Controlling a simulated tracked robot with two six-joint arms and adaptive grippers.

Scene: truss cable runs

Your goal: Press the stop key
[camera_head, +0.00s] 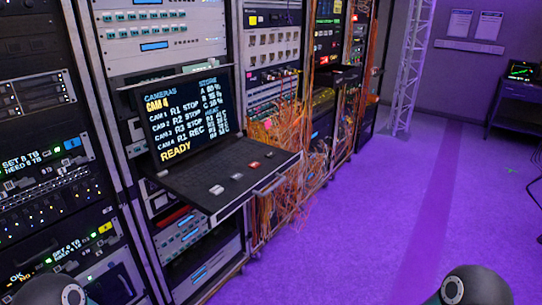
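A pull-out console (190,182) with a raised screen (188,120) extends from the rack left of centre. The screen lists cameras; CAM 4 is highlighted, most rows read STOP, one reads REC, and READY shows at the bottom. Several small keys sit along the console's front edge: a white key (216,189), a pale grey key (237,177) and a red key (254,165), with a darker one beyond. Their labels are too small to read, so I cannot tell which is the stop key. Only rounded parts of my arms show at the bottom edge; neither gripper is visible.
Equipment racks (180,245) line the left side. Tangled orange cables (290,150) hang just right of the console. The purple-lit floor (350,220) is clear to the right. A truss post (410,70) and a small desk (510,110) stand farther back.

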